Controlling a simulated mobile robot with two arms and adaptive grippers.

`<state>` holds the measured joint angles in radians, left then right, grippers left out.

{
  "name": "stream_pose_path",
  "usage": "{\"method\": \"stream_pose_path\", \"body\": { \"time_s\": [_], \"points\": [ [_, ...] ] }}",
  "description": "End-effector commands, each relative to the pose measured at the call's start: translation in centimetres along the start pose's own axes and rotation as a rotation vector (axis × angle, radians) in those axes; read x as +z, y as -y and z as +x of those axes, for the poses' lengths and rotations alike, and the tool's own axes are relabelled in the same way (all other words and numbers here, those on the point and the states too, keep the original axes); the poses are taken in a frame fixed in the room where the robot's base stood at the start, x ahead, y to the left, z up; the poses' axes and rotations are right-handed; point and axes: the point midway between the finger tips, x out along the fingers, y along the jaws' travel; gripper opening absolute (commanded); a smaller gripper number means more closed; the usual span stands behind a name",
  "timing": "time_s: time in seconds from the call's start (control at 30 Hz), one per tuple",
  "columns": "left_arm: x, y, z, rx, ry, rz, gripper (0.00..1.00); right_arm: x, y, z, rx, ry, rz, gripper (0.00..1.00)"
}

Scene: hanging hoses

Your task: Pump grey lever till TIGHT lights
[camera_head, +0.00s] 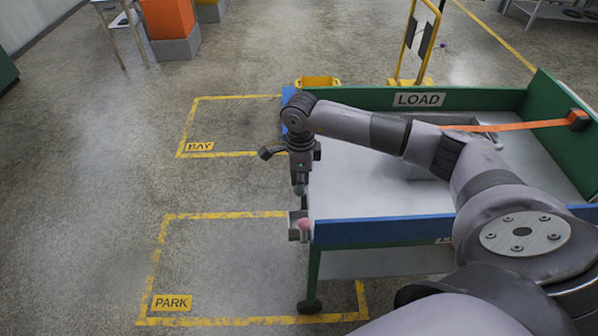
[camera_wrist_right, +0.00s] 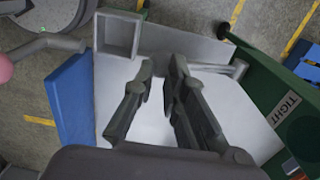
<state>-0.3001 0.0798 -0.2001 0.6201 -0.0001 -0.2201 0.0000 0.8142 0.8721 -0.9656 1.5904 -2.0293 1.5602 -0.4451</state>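My right gripper (camera_head: 300,188) hangs pointing down at the left end of the cart in the head view. In the right wrist view its two fingers (camera_wrist_right: 165,68) are apart with nothing between them. A pink knob (camera_head: 305,224) sits by a grey bracket at the cart's near left corner, below the gripper and apart from it. In the wrist view a grey bar (camera_wrist_right: 45,45) shows near a pink end (camera_wrist_right: 4,68) at the left edge; I cannot tell for sure that it is the lever. The TIGHT label (camera_wrist_right: 288,109) is on a green panel, beside a dark round lamp (camera_wrist_right: 303,134) that looks unlit. My left gripper is out of view.
The cart has a grey bed (camera_head: 350,185), green walls and a blue near edge (camera_head: 385,229). An orange strap (camera_head: 520,126) runs across the right of it, near the LOAD sign (camera_head: 419,99). The floor with the PARK (camera_head: 171,303) and BAY (camera_head: 199,146) markings is clear.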

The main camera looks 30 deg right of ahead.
Motion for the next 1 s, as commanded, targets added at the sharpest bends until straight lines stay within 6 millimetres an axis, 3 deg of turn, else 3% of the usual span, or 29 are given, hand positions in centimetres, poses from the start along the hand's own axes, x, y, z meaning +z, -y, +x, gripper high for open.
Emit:
{"method": "stream_pose_path", "body": {
  "time_s": [0.37,0.8,1.0],
  "points": [
    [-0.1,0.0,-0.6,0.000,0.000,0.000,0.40,0.0,0.3,-1.3,0.001,-0.001,0.000,0.12],
    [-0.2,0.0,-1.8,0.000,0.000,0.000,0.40,0.0,1.8,-4.7,0.001,0.000,-0.001,0.12],
    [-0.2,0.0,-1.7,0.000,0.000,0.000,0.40,0.0,1.9,-4.7,0.002,-0.001,-0.001,0.12]
  ]
}}
